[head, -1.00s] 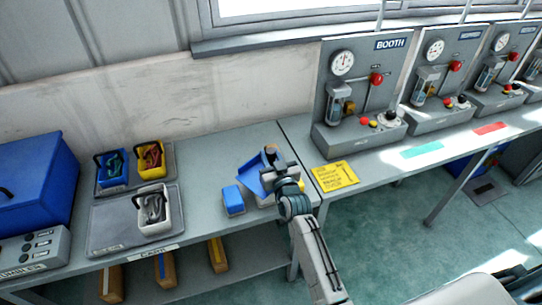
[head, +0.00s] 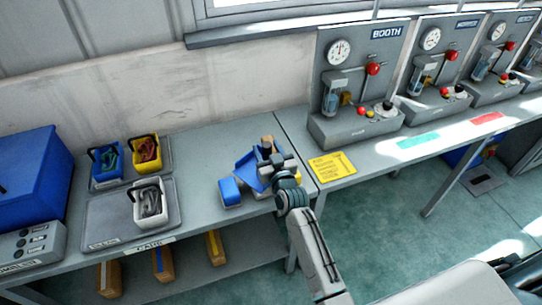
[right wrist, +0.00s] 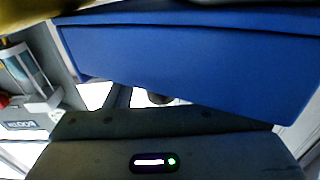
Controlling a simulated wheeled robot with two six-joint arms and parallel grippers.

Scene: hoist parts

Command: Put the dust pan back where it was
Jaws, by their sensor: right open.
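The blue dust pan (head: 246,167) is at the right end of the grey bench, beside the blue block. A brown part (head: 267,143), perhaps its handle, shows just beyond my gripper. My right gripper (head: 272,162) is open and sits right at the pan, hiding part of it. I cannot tell whether its fingers touch the pan. In the right wrist view a broad blue surface (right wrist: 200,62), which looks like the pan, fills the upper part very close to the camera. My left gripper is not in view.
A blue block (head: 230,190) stands left of the pan. Trays with blue, yellow and white bins (head: 150,205) are further left. A yellow notice (head: 332,167) lies to the right, before the BOOTH machine (head: 355,125).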

